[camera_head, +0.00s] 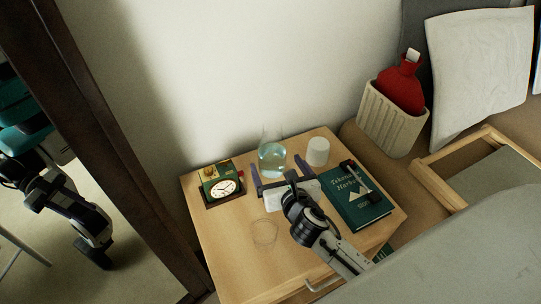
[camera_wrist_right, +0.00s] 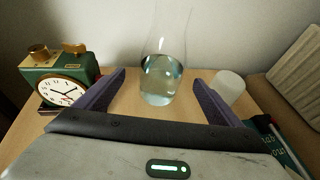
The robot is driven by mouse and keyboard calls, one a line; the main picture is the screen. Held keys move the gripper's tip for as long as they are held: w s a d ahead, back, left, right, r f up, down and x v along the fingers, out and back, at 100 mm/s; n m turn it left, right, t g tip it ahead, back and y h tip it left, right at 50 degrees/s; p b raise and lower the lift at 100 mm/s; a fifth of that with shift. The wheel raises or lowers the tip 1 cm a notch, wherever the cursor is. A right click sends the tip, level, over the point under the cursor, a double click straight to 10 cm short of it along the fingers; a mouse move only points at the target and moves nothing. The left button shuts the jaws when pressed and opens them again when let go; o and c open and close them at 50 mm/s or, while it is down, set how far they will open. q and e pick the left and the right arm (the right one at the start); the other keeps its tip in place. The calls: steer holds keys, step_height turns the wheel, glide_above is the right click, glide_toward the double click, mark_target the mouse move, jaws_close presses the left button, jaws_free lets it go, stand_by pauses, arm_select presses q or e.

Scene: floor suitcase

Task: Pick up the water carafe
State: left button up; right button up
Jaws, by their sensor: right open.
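The water carafe (camera_head: 272,160) is clear glass with a rounded lower body, partly filled with water, and a flared neck. It stands upright on the wooden nightstand near the wall. It also shows in the right wrist view (camera_wrist_right: 163,75), centred ahead of the jaws. My right gripper (camera_head: 277,170) is open and empty. Its two purple fingers (camera_wrist_right: 160,88) point toward the carafe, one to each side in the picture. A gap to the carafe seems to remain, and no contact shows. My left gripper is not directly visible.
A green clock (camera_head: 222,187) stands left of the carafe. A white cup (camera_head: 318,151) stands close on its right, with a dark green book (camera_head: 355,199) in front. A faint glass-like ring (camera_head: 264,232) is on the bare front tabletop. A dark-framed panel at left shows a robot arm, perhaps reflected.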

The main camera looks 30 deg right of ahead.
steer(key=b+x, duration=0.1)
steer(key=x, duration=0.6)
steer(key=shift+d+r, duration=0.1)
steer(key=c, duration=1.8)
steer(key=shift+r, duration=0.3)
